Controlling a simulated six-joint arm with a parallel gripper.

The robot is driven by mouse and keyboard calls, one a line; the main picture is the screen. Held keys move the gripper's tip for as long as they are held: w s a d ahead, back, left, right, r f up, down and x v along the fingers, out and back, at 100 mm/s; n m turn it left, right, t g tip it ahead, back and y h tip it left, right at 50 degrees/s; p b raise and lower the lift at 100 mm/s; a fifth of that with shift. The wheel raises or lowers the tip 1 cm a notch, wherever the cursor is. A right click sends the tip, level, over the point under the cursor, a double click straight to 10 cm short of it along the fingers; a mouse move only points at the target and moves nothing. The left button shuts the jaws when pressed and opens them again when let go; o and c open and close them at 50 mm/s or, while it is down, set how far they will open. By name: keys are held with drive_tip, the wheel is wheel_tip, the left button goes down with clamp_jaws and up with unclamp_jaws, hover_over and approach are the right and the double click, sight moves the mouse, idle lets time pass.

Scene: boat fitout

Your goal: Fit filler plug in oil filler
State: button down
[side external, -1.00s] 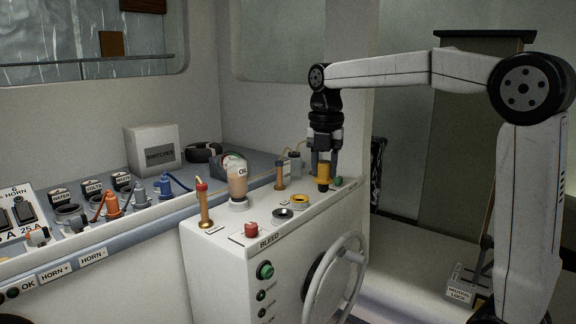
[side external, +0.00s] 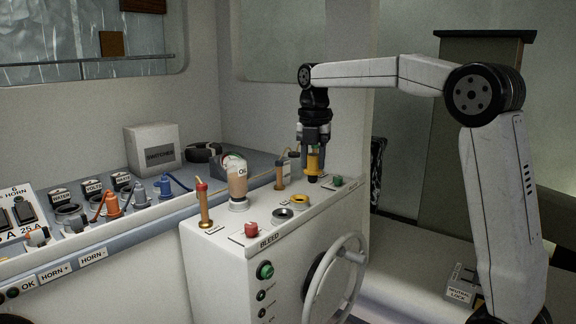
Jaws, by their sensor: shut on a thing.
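My gripper (side external: 313,153) points down and is shut on a yellow plug with a dark lower end (side external: 313,166), which I take to be the filler plug. The plug is upright over the back part of the white console top; I cannot tell how far its lower end is above the surface. A yellow-ringed opening (side external: 299,201) lies in front of it and a little to the left. A dark opening with a pale rim (side external: 283,214) is nearer the front. No label readable here shows which opening is the oil filler.
A red knob (side external: 251,228) and a green knob (side external: 338,181) stick up. A handwheel (side external: 338,278) is on the front.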

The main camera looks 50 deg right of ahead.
drive_tip(key=w+d+f, duration=0.5)
drive_tip(key=w+d, duration=0.5)
drive_tip(key=w, duration=0.1)
drive_tip(key=shift+f, duration=0.2)
drive_tip(key=shift+f, duration=0.55)
drive_tip(key=shift+f, duration=0.7)
drive_tip(key=shift+f, duration=0.7)
drive_tip(key=shift+f, duration=0.7)
drive_tip(key=shift+f, duration=0.35)
drive_tip(key=shift+f, duration=0.35)
